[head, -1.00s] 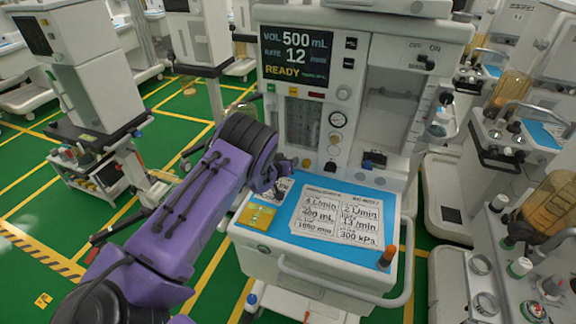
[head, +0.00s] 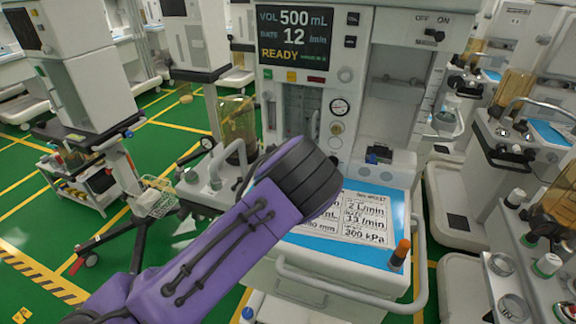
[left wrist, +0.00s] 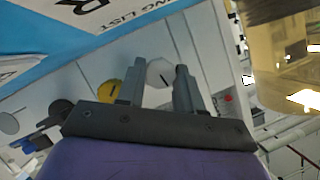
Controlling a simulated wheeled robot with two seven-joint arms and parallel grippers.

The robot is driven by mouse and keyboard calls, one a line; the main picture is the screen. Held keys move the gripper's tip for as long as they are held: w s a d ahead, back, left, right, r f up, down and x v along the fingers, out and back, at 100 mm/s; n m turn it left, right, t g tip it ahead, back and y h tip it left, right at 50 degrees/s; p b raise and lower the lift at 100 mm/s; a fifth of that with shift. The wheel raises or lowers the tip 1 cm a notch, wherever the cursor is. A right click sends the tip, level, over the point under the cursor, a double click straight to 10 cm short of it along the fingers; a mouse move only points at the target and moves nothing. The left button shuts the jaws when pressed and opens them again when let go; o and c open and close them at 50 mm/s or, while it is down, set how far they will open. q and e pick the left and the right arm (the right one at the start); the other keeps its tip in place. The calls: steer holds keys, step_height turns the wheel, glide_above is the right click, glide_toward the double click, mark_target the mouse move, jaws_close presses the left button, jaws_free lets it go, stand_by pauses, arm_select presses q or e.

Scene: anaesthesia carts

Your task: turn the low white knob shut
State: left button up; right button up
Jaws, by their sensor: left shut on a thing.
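The low white knob (left wrist: 159,70) shows in the left wrist view as a pale, many-sided disc with a short dark line on its face. It sits between the two grey fingers of my left gripper (left wrist: 160,82), which is shut on it. The finger contact itself is partly hidden by the fingers. In the head view my purple left forearm and wrist reach up from the bottom left and hide the fingers and the knob. My right gripper is in neither view.
A yellow knob (left wrist: 108,91) is just left of the fingers, with a black knob (left wrist: 61,109) further left. An amber canister (left wrist: 285,60) stands at right. The cart's blue work surface (head: 395,215) carries printed cards, and a front rail (head: 350,287) curves below.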

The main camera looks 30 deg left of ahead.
arm_select(q)
steer(key=shift+m+y+b, duration=0.3)
steer(key=shift+b, duration=0.25)
steer(key=o, duration=1)
steer(key=shift+o, duration=0.2)
steer(key=shift+d, duration=0.1)
